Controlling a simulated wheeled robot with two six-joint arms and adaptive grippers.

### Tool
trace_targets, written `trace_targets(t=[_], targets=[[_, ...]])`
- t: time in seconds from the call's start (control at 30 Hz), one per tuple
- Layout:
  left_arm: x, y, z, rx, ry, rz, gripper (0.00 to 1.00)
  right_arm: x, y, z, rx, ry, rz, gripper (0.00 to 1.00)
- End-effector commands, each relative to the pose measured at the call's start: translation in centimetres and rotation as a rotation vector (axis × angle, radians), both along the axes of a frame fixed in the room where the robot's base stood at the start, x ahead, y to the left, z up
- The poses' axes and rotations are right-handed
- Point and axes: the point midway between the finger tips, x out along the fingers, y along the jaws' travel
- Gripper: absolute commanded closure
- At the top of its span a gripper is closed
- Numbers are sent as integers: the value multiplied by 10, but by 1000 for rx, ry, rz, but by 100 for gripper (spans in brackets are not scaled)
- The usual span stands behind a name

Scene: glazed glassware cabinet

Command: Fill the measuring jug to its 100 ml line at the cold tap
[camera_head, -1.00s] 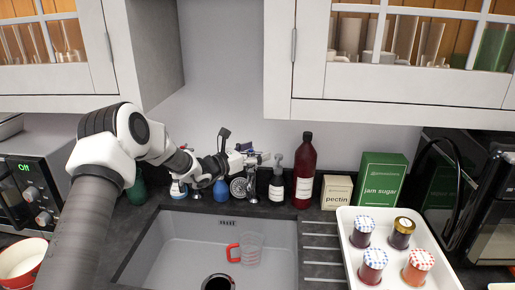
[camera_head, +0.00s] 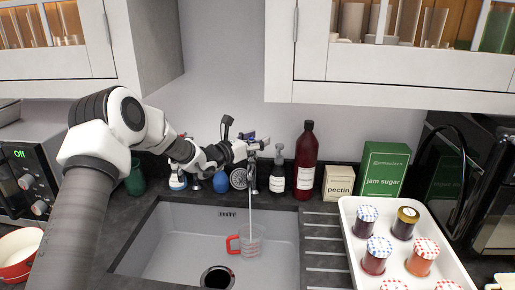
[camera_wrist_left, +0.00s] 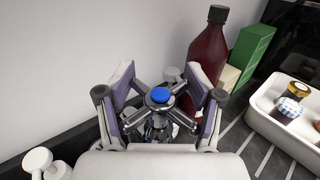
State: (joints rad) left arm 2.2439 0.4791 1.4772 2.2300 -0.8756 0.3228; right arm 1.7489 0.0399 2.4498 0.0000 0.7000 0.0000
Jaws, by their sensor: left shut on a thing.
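The clear measuring jug (camera_head: 252,248) with a red handle stands on the sink floor. A thin stream of water (camera_head: 250,205) falls into it from the tap above. The water level and the 100 ml line are too small to read. My left gripper (camera_head: 256,146) is at the tap behind the sink. In the left wrist view its two fingers (camera_wrist_left: 163,98) are shut on the cross-shaped handle of the cold tap (camera_wrist_left: 159,96), which has a blue cap. My right gripper is not in view.
A dark red bottle (camera_head: 305,165), a soap bottle (camera_head: 277,178), a pectin box (camera_head: 338,184) and a jam sugar box (camera_head: 385,172) stand right of the tap. A white tray (camera_head: 350,232) with several jars is at the right. The sink (camera_head: 175,240) has free room left of the jug.

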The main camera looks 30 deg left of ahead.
Motion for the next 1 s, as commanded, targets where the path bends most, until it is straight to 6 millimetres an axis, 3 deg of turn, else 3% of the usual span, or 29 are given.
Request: trace_targets(t=[0.27,0.3,0.33,0.37,0.77,1.0], targets=[[0,0,1,2,2,6,72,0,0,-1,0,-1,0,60],[0,0,1,1,2,6,30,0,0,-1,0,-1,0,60],[0,0,1,1,2,6,19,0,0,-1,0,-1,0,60],[0,0,1,1,2,6,16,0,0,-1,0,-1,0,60],[-7,3,1,0,3,6,16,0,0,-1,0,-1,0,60],[-59,18,2,-8,0,8,16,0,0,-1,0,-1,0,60]])
